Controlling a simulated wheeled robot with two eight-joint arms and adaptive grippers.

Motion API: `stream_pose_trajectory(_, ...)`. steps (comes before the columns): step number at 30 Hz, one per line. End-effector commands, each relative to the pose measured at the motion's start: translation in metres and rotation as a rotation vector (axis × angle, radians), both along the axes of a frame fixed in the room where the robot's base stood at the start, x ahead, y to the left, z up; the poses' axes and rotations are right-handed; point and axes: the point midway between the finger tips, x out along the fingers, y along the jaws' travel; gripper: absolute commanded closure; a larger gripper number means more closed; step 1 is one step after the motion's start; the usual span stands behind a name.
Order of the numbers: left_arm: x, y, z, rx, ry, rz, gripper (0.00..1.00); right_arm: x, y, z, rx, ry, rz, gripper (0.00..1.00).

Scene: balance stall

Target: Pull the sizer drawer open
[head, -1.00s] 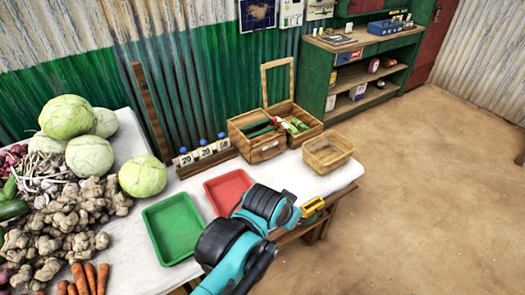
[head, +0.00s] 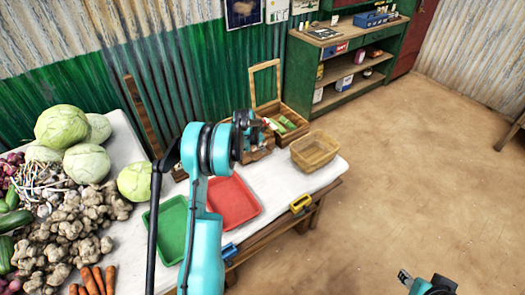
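A yellow handle (head: 301,203) sits at the front edge of the table, and a blue handle (head: 229,251) sits farther left along that edge. I cannot tell which one belongs to the sizer drawer, and no drawer is seen pulled out. My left gripper (head: 246,124) is raised over the table in front of the wooden box, apart from both handles. Its fingers are small and dark, so its opening is unclear. My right gripper (head: 404,276) is partly in view at the lower right, over the floor and away from the table.
A green tray (head: 172,222) and a red tray (head: 238,203) lie on the table. An open wooden box (head: 297,130) and a tan basket (head: 315,150) stand at the back right. Cabbages (head: 62,124) and ginger fill the left. The floor at right is clear.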

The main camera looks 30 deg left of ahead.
Motion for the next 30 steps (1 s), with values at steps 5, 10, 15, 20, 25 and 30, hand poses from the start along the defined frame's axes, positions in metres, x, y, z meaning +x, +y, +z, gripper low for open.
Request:
stream_pose_trajectory(5,0.007,0.007,-0.020,0.002,0.003,-0.009,0.80,0.000,0.000,-0.002,0.000,0.000,0.000,0.60)
stream_pose_trajectory(10,0.019,0.007,-0.046,0.002,0.002,-0.008,0.80,0.000,0.000,-0.011,0.000,0.000,0.000,0.60)
stream_pose_trajectory(15,0.029,0.007,-0.068,0.002,0.002,-0.008,0.80,0.000,0.000,-0.017,0.000,0.000,0.000,0.60)
stream_pose_trajectory(20,0.034,0.007,-0.078,0.002,0.002,-0.008,0.80,0.000,0.000,-0.019,0.000,0.000,0.000,0.60)
stream_pose_trajectory(25,0.035,0.007,-0.079,0.002,0.002,-0.008,0.80,0.000,0.000,-0.019,0.000,0.000,0.000,0.60)
stream_pose_trajectory(30,0.035,0.007,-0.079,0.002,0.002,-0.008,0.95,0.000,0.000,-0.019,0.000,0.000,0.000,0.60)
